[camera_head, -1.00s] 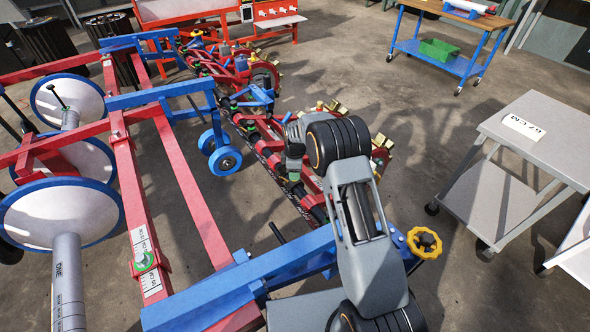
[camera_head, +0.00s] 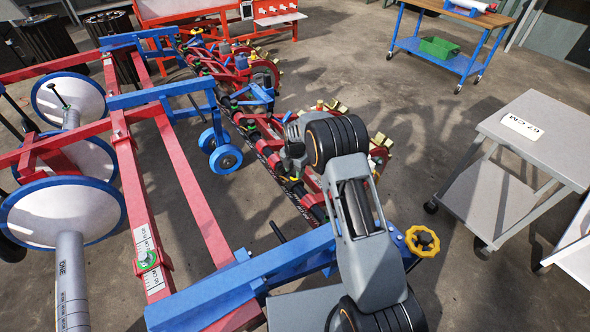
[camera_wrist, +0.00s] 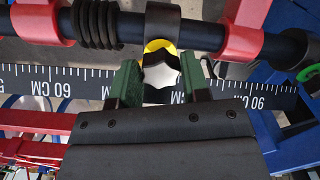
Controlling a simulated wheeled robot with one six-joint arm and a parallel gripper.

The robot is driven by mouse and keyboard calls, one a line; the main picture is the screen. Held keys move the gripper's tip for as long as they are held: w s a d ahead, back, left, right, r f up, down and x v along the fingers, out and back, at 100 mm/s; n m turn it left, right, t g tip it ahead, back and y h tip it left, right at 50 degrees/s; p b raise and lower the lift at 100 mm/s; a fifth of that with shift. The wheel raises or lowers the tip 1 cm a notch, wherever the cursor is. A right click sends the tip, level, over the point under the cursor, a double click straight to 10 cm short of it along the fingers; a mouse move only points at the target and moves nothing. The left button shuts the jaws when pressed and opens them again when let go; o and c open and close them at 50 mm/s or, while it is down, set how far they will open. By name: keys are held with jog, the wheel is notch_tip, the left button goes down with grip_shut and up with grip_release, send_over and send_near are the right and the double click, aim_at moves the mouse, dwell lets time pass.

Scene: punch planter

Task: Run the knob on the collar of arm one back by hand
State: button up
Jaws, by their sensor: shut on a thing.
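In the head view my gripper (camera_head: 294,168) reaches down to the red and black shaft line of the machine. The knob is hidden there behind my gripper and arm.
A ruler (camera_wrist: 40,80) marked in CM runs beside the shaft. Blue beams (camera_head: 240,290) and a yellow handwheel (camera_head: 422,240) stand near my arm. A grey cart (camera_head: 540,140) with a "67 CM" card stands right.

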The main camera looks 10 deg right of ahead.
aim_at(294, 171)
jog(key=n, duration=0.4)
jog(key=shift+a+n, duration=0.1)
jog(key=shift+n, duration=2)
jog(key=o, duration=0.9)
jog(key=shift+r, duration=0.1)
notch_tip(294, 171, up, 14)
jog(key=p, duration=0.2)
jog(key=shift+f+p, duration=0.2)
jog(key=shift+p, duration=0.15)
